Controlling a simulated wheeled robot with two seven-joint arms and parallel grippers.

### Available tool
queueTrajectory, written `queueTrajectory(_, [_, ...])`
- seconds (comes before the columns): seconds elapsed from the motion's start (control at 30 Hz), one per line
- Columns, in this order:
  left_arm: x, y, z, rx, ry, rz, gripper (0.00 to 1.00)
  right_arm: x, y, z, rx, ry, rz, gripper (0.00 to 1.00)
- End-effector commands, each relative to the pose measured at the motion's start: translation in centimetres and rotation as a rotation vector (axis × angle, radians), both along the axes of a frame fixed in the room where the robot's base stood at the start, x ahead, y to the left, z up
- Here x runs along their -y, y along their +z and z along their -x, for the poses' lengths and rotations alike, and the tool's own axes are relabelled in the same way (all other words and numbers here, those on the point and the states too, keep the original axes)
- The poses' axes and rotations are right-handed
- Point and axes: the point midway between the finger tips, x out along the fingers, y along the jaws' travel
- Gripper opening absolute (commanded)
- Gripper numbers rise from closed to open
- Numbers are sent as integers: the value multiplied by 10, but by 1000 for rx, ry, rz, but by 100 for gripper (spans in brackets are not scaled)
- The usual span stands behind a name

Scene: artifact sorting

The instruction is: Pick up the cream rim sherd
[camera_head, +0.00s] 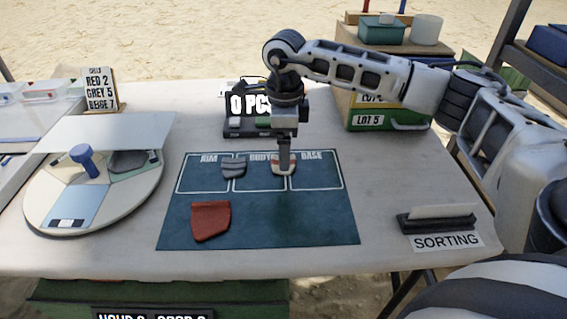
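A cream sherd (276,171) with a reddish mark lies at the top of the dark teal mat (285,228), across the line between the BODY and BASE boxes. My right gripper (284,165) comes down over this sherd with its fingers pointing straight down. The fingers hide the middle of the sherd. They are seen edge-on, so I cannot tell whether they are open or shut, or whether they touch it. My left gripper is not in view.
A grey sherd (233,166) lies close on the left, and a red sherd (210,220) lies lower left on the mat. A round turntable (140,200) stands left. A small scale (240,127) stands behind. The mat's lower right is clear.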

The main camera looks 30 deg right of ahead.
Motion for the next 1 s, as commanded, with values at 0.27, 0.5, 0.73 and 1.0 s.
queueTrajectory(0.27, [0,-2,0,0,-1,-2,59,-1,-36,-2,-4,0,0,81])
queueTrajectory(0.5, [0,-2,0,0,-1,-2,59,-1,-37,-2,-1,0,-1,81])
queueTrajectory(0.73, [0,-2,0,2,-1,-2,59,-1,-37,-2,-2,0,-1,33])
queueTrajectory(1.0, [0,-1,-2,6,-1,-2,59,-1,-36,-2,-1,0,-1,33])
